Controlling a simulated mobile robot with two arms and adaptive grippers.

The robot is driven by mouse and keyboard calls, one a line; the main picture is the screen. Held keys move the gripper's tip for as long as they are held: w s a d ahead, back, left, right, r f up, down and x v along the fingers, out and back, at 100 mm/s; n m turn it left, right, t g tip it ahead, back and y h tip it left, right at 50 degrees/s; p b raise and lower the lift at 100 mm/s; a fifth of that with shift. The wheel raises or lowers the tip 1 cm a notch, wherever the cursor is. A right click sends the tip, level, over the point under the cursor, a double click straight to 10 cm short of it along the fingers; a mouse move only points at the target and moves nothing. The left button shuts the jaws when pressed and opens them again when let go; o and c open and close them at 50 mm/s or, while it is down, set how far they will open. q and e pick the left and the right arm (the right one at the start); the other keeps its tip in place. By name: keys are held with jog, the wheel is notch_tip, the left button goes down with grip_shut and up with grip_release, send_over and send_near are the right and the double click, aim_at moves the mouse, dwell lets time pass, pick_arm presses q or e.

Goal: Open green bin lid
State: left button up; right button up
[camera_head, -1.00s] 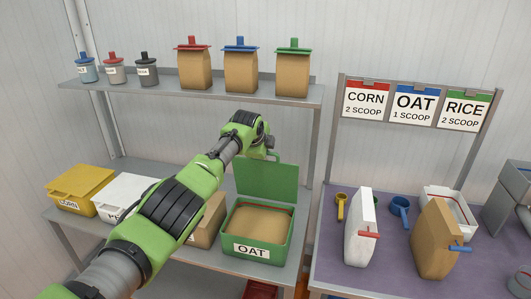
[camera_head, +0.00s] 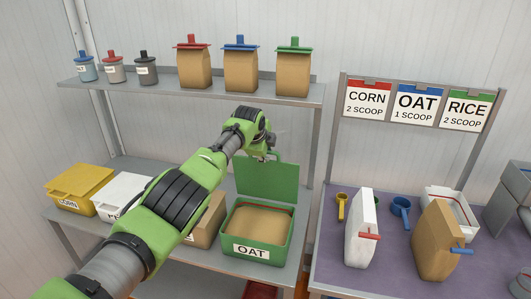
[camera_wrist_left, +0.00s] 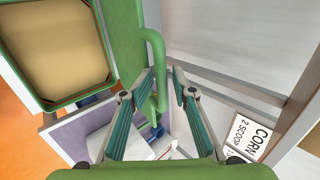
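The green bin (camera_head: 285,237), labelled OAT, stands on the lower shelf and holds tan contents. Its green lid (camera_head: 267,180) stands up open at the back of the bin. My left gripper (camera_head: 268,156) is at the lid's top edge. In the left wrist view the bin (camera_wrist_left: 58,103) is at upper left and the lid (camera_wrist_left: 128,35) is seen nearly edge-on. The lid's looped handle (camera_wrist_left: 157,60) runs between the two spread fingers of my left gripper (camera_wrist_left: 153,90). A clear gap shows beside it. My right gripper is not in view.
A yellow bin (camera_head: 80,182) and a white bin (camera_head: 122,188) stand left on the same shelf. Jars and lidded bags (camera_head: 240,75) line the upper shelf. On the purple table (camera_head: 335,270) are scoops, a white bag (camera_head: 359,230) and a brown bag (camera_head: 434,240).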

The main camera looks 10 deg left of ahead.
pick_arm(q)
jog(key=v, duration=1.2)
dwell(0.4)
jog(key=shift+f, duration=0.1)
